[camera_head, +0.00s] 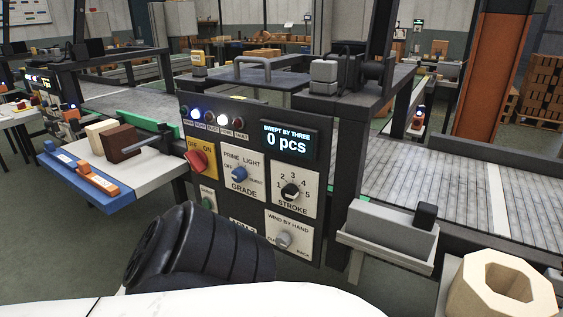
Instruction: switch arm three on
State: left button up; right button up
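A dark control panel (262,112) stands in front of me in the head view, its lower label partly hidden. Its display (287,141) reads "SWEPT BY THREE 0 pcs". A red rotary switch (197,161) sits at the panel's left under "OFF" and "ON"; I cannot tell which its handle points to. Neither gripper's fingers show; a black ribbed part and white part of my body fill the bottom.
Indicator lamps (196,113) line the panel's top; some are lit. A tray (155,168) with brown and cream blocks stands left. A roller conveyor (430,180) runs right. A grey box (392,229) and a cream hollow block (500,288) are at the right front.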

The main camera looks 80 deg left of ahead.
aim_at(198, 161)
jog(key=u, duration=3.05)
